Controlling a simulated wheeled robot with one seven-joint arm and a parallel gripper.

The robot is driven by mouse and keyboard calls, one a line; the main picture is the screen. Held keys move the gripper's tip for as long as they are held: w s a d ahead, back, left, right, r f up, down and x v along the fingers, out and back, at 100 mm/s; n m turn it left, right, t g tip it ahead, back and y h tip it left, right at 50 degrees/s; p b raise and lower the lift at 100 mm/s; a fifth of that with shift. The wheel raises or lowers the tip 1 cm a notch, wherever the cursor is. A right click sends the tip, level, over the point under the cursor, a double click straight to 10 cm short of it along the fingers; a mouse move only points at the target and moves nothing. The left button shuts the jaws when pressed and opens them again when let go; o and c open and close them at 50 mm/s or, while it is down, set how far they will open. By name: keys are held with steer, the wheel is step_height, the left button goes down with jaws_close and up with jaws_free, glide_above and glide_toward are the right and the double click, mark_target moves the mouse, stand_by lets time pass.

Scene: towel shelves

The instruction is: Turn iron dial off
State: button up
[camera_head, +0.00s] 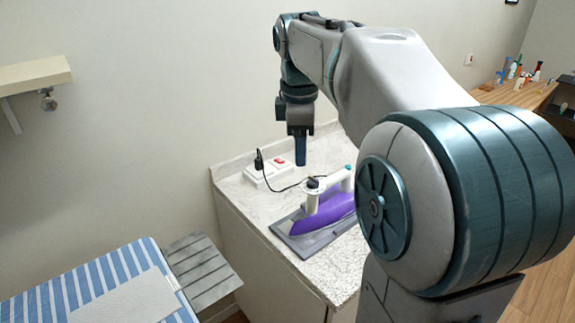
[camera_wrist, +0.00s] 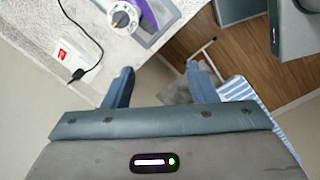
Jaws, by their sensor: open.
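A purple and white iron (camera_head: 328,208) rests on a grey plate (camera_head: 291,240) on the marble-look counter. Its round dial (camera_wrist: 122,18) shows at the top of the wrist view, on the white handle part; its marking is too small to read. In the head view the dial end (camera_head: 313,183) is a small dark cap. My gripper (camera_head: 300,160) points down above the counter's back area, behind and left of the iron, apart from it. In the wrist view my gripper (camera_wrist: 160,85) has its two blue fingers spread, with nothing between them.
A white socket box (camera_head: 268,174) with a red switch and a black plug stands at the counter's back; its cord runs to the iron. A blue-striped ironing board (camera_head: 105,275) is at lower left. A wall shelf (camera_head: 35,75) hangs at left. My arm hides the counter's right side.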

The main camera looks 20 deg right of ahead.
mark_target(313, 178)
steer(key=w+d+f+n+g+b, duration=0.1)
steer(key=w+d+n+b, duration=0.2)
steer(key=w+d+n, duration=0.45)
steer(key=shift+n+y, duration=0.35)
steer(key=shift+y, duration=0.05)
steer(key=f, duration=0.4)
steer(key=f+b, duration=0.1)
steer(key=f, duration=0.4)
steer(key=f+b, duration=0.1)
steer(key=f, duration=0.3)
steer(key=shift+w+a+f, duration=0.2)
steer(key=shift+a, duration=0.2)
steer(key=c, duration=1)
